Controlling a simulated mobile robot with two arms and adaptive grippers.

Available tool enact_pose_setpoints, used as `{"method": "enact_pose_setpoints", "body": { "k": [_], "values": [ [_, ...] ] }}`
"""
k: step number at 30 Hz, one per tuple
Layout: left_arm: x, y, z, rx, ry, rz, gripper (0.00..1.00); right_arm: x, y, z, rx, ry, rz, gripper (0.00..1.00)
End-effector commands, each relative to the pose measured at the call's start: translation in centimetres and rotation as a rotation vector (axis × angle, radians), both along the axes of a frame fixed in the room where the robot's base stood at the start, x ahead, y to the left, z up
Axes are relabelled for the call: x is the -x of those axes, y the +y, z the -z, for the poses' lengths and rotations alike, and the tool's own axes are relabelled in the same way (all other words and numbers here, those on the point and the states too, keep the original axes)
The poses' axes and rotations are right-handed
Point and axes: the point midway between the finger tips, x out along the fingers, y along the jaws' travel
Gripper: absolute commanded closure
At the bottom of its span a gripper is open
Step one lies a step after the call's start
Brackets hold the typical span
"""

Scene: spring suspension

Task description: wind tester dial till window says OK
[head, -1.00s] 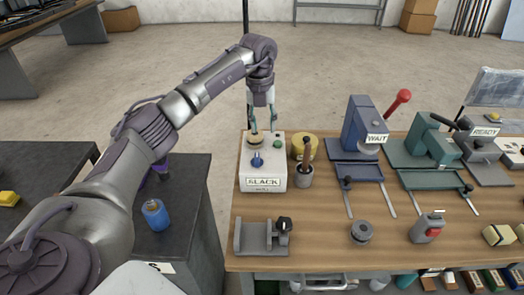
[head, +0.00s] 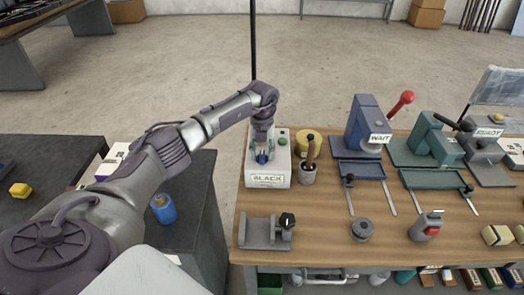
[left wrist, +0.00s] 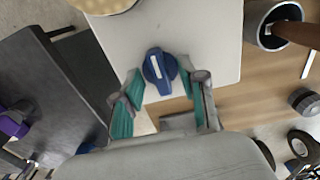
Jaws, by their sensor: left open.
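The tester (head: 276,170) is a pale box at the left end of the wooden table. Its front window (head: 268,179) reads SLACK. The blue dial (left wrist: 160,68) with a white mark sits on the tester's top; it also shows in the head view (head: 262,157), partly covered by my gripper. My left gripper (head: 262,149) is over the dial, pointing down. In the left wrist view its teal fingers (left wrist: 165,84) are open, one to each side of the dial, with gaps beside it. My right gripper is out of view.
A dark cup with a brown handle (head: 309,168) stands close right of the tester, with a yellow round piece (head: 308,140) behind. A blue press (head: 366,130) marked WAIT and green machines stand further right. A grey bracket (head: 265,232) lies in front.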

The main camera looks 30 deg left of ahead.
Motion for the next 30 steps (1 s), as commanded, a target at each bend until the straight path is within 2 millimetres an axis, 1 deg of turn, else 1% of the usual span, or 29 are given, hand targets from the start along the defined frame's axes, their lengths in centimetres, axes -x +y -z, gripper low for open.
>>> {"method": "enact_pose_setpoints", "body": {
  "k": [8,9,16,17,25,30],
  "values": [
    [0.01,-0.01,0.27,0.000,0.000,0.000,0.58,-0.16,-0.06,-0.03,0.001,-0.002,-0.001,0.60],
    [0.01,-0.01,0.26,0.000,0.000,0.000,0.60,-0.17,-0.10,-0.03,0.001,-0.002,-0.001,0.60],
    [0.01,-0.01,0.24,0.001,-0.001,0.000,0.98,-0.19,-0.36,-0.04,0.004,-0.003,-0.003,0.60],
    [0.00,0.00,0.23,0.001,-0.001,0.000,1.00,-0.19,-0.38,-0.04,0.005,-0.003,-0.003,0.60],
    [-0.02,0.01,0.24,0.001,-0.001,0.009,1.00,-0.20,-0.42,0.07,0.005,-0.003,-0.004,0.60],
    [-0.02,0.04,0.30,0.000,-0.001,0.057,1.00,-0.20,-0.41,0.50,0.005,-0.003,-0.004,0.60]
  ]
}}
